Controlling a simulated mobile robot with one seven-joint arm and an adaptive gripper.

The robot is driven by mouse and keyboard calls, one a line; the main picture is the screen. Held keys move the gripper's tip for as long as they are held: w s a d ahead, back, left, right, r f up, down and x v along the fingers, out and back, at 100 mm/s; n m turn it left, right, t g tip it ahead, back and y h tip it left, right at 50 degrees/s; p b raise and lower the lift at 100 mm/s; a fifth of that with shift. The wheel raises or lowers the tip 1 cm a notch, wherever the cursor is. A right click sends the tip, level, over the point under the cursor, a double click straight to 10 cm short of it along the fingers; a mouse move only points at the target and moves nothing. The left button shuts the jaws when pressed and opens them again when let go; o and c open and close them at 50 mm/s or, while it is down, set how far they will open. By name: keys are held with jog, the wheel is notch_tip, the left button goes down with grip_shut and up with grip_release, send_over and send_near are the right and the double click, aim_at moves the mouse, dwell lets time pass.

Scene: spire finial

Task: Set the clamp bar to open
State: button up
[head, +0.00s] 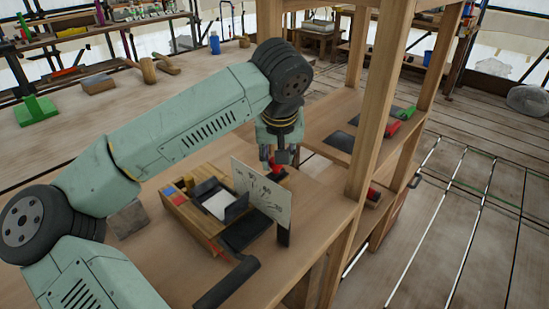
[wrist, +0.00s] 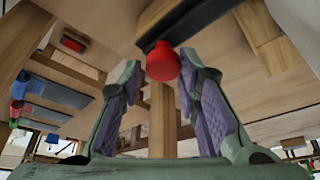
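In the wrist view a dark bar (wrist: 195,20) with a round red knob (wrist: 162,62) on its end runs along the top; it looks like the clamp bar. My gripper (wrist: 160,68) has its fingers apart, one on each side of the red knob. A slight gap shows on the left; I cannot tell whether the right fingertip touches. In the head view my gripper (head: 278,160) points down behind an upright sheet with drawings (head: 262,192). A bit of red shows by its fingertips. The bar itself is mostly hidden there, so its setting cannot be told.
A wooden tray (head: 195,222) with coloured blocks and a white pad stands left of the sheet. A wooden post (head: 378,100) rises close on the right. Red and green items (head: 398,120) lie on the shelf behind.

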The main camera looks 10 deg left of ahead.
jog(key=o, duration=0.4)
jog(key=shift+c, duration=0.2)
jog(key=v, duration=1.2)
jog(key=shift+d, duration=0.1)
